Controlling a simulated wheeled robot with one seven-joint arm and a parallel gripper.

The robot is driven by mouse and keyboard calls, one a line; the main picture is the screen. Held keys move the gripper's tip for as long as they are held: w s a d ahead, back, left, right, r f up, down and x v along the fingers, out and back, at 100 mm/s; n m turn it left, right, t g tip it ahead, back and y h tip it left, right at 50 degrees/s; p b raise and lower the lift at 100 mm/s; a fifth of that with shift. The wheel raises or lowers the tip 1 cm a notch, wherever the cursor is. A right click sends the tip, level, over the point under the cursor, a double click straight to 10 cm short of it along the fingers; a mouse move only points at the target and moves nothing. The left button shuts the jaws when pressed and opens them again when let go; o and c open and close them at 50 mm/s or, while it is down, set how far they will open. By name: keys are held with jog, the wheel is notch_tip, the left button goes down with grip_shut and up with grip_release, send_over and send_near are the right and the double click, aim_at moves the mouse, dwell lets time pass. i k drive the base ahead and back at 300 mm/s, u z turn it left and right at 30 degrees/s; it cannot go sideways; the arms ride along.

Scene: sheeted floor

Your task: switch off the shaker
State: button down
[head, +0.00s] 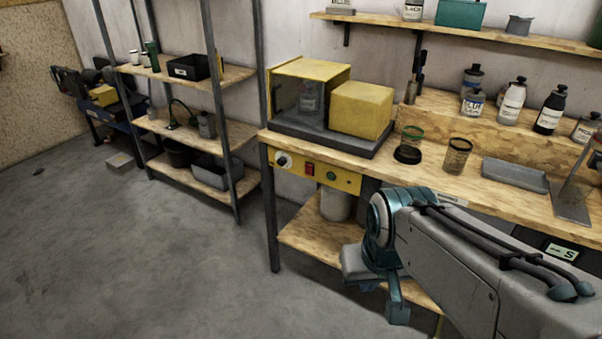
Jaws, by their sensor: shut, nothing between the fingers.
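The shaker stands on the left end of the wooden workbench in the head view. It has a yellow housing (362,108) on a dark base, and an open-fronted yellow chamber (310,68) with a bottle inside. Below, a yellow control panel (342,181) on the bench front carries a pale round knob (283,160), a red switch (309,169) and a green button (331,176). The switch's position is too small to tell. My arm reaches in from the lower right, its teal joint right of the panel. My gripper's fingers do not show.
The workbench (470,187) holds two mesh cups, a dark ring, a grey tray (515,175) and several bottles. A white bucket (336,205) stands on its lower shelf. A metal rack (220,120) stands left. The grey floor (150,260) in front is clear.

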aim_at(310, 168)
jog(key=u, duration=0.3)
jog(key=i, duration=1.1)
jog(key=z, duration=0.3)
